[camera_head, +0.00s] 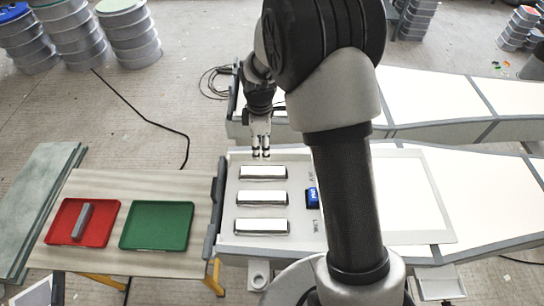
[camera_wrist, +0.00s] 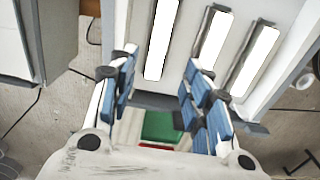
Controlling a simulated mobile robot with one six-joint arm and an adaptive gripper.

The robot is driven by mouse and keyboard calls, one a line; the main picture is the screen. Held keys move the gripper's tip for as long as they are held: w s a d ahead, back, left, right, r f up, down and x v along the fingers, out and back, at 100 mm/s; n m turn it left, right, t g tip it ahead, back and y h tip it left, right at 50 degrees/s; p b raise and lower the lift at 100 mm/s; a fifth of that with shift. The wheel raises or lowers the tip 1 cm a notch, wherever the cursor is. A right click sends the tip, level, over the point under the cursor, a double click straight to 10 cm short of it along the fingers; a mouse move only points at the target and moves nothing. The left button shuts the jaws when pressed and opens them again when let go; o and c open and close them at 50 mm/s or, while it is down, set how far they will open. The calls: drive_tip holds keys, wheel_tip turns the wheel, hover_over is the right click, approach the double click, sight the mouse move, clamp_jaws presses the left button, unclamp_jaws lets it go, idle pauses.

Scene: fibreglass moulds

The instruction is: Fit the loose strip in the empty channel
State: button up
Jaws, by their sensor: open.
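A loose grey strip (camera_head: 82,221) lies lengthwise in the red tray (camera_head: 61,240) at the left. My gripper (camera_head: 261,154) hangs near the panel's far left edge, beyond the far slot. Its blue-padded fingers are apart with nothing held between them in the wrist view (camera_wrist: 157,92).
An empty green tray (camera_head: 157,226) is right of the red tray on a wooden board (camera_head: 115,181). A small blue object (camera_head: 312,197) stands right of the slots, partly behind my arm. Stacked drums (camera_head: 130,32) stand at the far left. A black cable crosses the floor.

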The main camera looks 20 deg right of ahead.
drive_tip(key=s+r+m+t, duration=0.1)
drive_tip(key=s+r+m, duration=0.3)
drive_tip(key=r, duration=0.5)
drive_tip(key=s+r+m+t, duration=0.1)
drive_tip(key=s+r+m, duration=0.1)
drive_tip(key=s+r, duration=0.55)
drive_tip(key=s+r+m+t, duration=0.1)
drive_tip(key=s+m, duration=0.3)
drive_tip(key=s, duration=0.4)
drive_tip(key=s+r+m+t, duration=0.1)
drive_tip(key=s+r+m, duration=0.3)
drive_tip(key=s, duration=0.4)
drive_tip(key=shift+r+t, duration=0.15)
drive_tip(key=shift+t, duration=0.15)
wheel_tip(320, 180, down, 7)
drive_tip(key=b, duration=0.6)
drive_tip(key=shift+b, duration=0.4)
drive_tip(key=shift+d+r, duration=0.1)
